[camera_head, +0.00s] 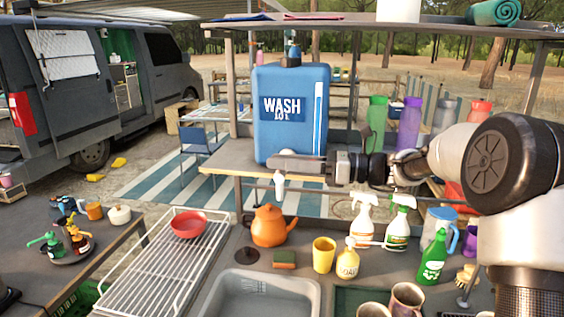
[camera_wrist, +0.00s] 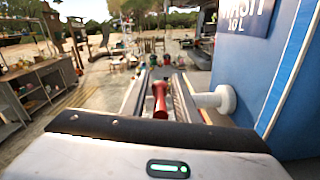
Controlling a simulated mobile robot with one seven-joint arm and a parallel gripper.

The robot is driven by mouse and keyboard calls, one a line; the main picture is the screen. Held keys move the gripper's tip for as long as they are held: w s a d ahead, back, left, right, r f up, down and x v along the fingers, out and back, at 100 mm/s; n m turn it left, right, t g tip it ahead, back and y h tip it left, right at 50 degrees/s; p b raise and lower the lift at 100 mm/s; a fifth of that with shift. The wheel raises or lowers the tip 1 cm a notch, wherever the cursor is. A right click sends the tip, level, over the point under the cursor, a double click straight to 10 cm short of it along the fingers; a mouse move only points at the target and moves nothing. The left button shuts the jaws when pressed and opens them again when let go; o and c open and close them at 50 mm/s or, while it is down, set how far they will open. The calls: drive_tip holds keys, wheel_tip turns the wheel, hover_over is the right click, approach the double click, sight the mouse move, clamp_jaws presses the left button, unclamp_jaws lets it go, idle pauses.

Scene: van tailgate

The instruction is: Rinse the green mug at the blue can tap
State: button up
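The blue water can (camera_head: 291,115), marked WASH, stands on a wooden shelf. Its white tap (camera_head: 279,186) hangs at the front, over the counter; in the wrist view the white tap stem (camera_wrist: 222,99) sticks out from the can. My gripper (camera_head: 300,164) is level with the can's lower front, at the tap. In the wrist view a red piece (camera_wrist: 160,98), seemingly the tap lever, stands between my two spread fingers (camera_wrist: 160,90), with gaps beside it. I cannot make out a green mug; two brownish mugs (camera_head: 406,298) are partly cut off at the bottom edge.
A grey sink basin (camera_head: 215,298) lies below the tap. Around it are a wire rack (camera_head: 152,262) with a red bowl (camera_head: 188,225), an orange kettle (camera_head: 270,226), a yellow cup (camera_head: 323,254), a yellow soap bottle (camera_head: 347,262) and spray bottles (camera_head: 398,228).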

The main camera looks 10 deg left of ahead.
drive_tip(key=shift+a, duration=0.2)
clamp_jaws()
